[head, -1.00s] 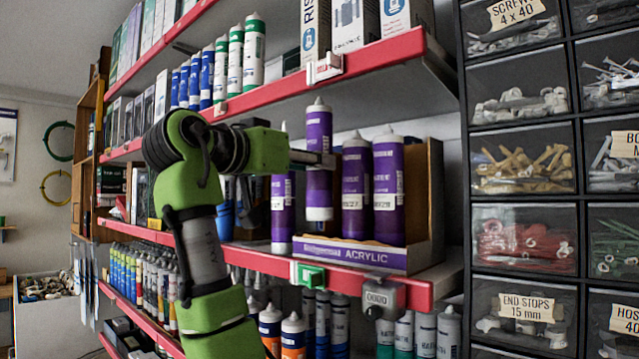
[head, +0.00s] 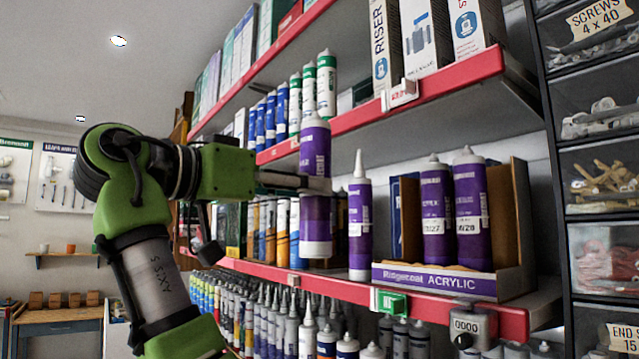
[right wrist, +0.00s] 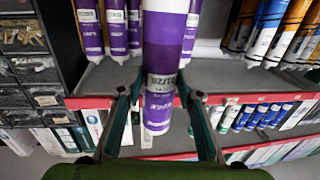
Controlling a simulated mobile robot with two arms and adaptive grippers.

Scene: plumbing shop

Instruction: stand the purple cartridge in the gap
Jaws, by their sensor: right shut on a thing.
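My right gripper (head: 308,183) is shut on a purple cartridge (head: 316,215), held upright, nozzle up, in front of the shelf. In the right wrist view the fingers pinch this cartridge (right wrist: 168,45) from both sides. A cardboard display box labelled ACRYLIC (head: 433,281) stands on the middle shelf. Two purple cartridges (head: 437,205) (head: 470,200) stand in its right part; a bare gap (head: 408,225) is at their left. Another purple cartridge (head: 360,220) with a pointed nozzle stands outside the box, left of it. My left gripper is not in view.
The shelf has a red front edge (head: 340,290) with a green clip (head: 388,301) and a grey counter box (head: 472,326). Orange and white cartridges (head: 268,225) stand behind the held one. The upper shelf (head: 420,110) hangs above. Drawers (head: 600,180) stand at the right.

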